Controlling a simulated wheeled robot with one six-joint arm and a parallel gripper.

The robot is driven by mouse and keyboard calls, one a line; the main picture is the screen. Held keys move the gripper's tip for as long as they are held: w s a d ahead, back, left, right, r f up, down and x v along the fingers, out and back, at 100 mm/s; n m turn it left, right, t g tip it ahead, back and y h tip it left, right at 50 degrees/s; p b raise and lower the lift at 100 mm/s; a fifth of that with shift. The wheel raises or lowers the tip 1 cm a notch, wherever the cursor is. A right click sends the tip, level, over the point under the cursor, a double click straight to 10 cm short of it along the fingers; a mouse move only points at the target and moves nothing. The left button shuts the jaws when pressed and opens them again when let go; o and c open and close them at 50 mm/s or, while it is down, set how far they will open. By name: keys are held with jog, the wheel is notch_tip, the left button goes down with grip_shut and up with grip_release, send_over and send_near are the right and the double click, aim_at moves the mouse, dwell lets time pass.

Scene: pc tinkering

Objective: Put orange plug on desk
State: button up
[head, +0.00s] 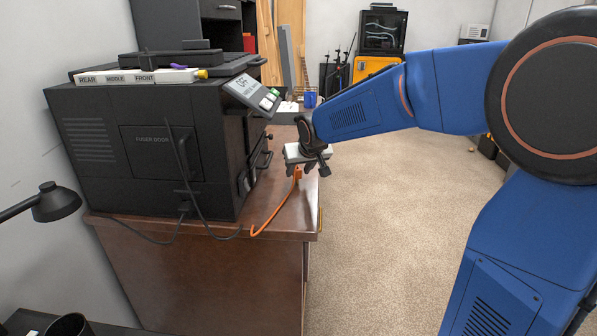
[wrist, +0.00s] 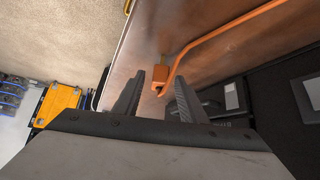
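The orange plug (head: 298,173) is at the end of an orange cable (head: 272,217) by the right edge of the brown desk (head: 286,222). In the wrist view the plug (wrist: 159,75) appears between and just beyond my fingertips, over the desk top (wrist: 185,35). My gripper (head: 308,165) is low over the desk's right edge. In the wrist view its two fingers (wrist: 160,77) are apart, with visible gaps on both sides of the plug. I cannot tell whether the plug rests fully on the surface.
A black printer (head: 150,150) with a control panel (head: 252,93) fills most of the desk, left of my gripper. A dark cord (head: 182,180) hangs at its side. A black lamp (head: 52,203) stands at the left. Open carpet (head: 400,220) lies right of the desk.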

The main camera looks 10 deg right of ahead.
jog(key=v, duration=1.1)
jog(key=shift+s+r, duration=0.25)
jog(key=s+d+f+g, duration=0.1)
jog(key=s+d+f, duration=0.2)
jog(key=s, duration=0.8)
jog(key=s+d+f+g, duration=0.1)
jog(key=s+f, duration=0.4)
jog(key=s, duration=0.7)
jog(key=s+d+f+g, duration=0.1)
jog(key=s+d+f, duration=0.3)
jog(key=s, duration=0.7)
jog(key=shift+s+d+f+m+h, duration=0.3)
jog(key=shift+f+m, duration=0.1)
jog(key=shift+f, duration=0.15)
